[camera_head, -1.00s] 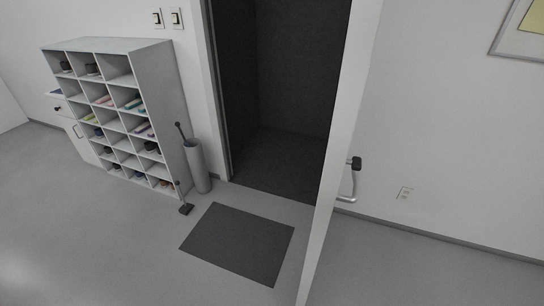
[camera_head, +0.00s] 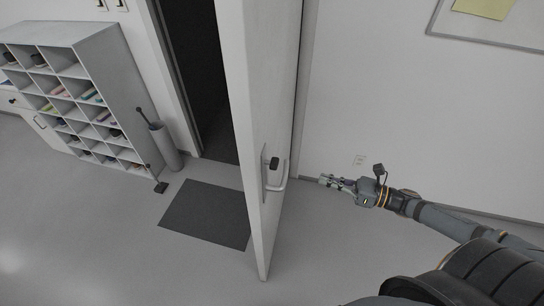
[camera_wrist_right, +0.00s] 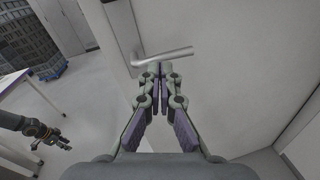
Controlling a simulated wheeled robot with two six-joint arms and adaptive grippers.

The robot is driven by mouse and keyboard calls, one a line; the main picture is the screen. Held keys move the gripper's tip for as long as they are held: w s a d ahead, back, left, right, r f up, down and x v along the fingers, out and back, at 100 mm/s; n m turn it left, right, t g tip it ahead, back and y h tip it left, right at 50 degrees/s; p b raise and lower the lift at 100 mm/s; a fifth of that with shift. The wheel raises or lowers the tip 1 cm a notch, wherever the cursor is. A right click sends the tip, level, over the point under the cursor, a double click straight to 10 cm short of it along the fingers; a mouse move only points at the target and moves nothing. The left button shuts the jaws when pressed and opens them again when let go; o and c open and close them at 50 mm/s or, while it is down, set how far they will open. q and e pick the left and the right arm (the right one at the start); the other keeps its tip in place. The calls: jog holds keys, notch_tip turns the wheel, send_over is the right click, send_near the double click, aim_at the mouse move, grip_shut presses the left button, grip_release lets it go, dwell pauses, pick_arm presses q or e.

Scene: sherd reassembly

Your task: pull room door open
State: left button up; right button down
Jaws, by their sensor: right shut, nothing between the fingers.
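The white room door (camera_head: 262,90) stands ajar, with a dark opening (camera_head: 200,75) showing to its left. Its silver lever handle (camera_head: 277,182) is on the face turned to the right. My right gripper (camera_head: 325,181) is shut and empty, a short gap to the right of the handle in the head view. In the right wrist view the handle (camera_wrist_right: 165,57) lies just beyond the shut fingertips (camera_wrist_right: 165,68); contact cannot be told. What appears to be my left gripper (camera_wrist_right: 52,140) shows small at the left of that view, its finger state unclear.
A grey cubby shelf (camera_head: 112,60) with small items stands at the left. A grey cylinder stand (camera_head: 166,147) is beside the doorway. A dark mat (camera_head: 205,213) lies in front of the opening. The floor right of the door is clear.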

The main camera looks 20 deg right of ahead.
jog(key=s+a+r+n+g+y, duration=0.2)
jog(key=a+r+n, duration=0.2)
jog(key=r, duration=0.1)
jog(key=b, duration=0.9)
send_near(263, 171)
jog(key=w+a+f, duration=0.1)
jog(key=w+a, duration=0.1)
jog(key=a, duration=0.1)
jog(key=shift+w+a+r+b, duration=0.3)
jog(key=shift+w+a+b, duration=0.45)
jog(key=shift+a+b, duration=0.25)
pick_arm(q)
notch_tip(263, 171, down, 10)
jog(key=d, duration=0.1)
jog(key=shift+s+f, duration=0.15)
jog(key=shift+s, duration=0.2)
pick_arm(e)
jog(key=shift+x, duration=0.75)
jog(key=shift+a, duration=0.1)
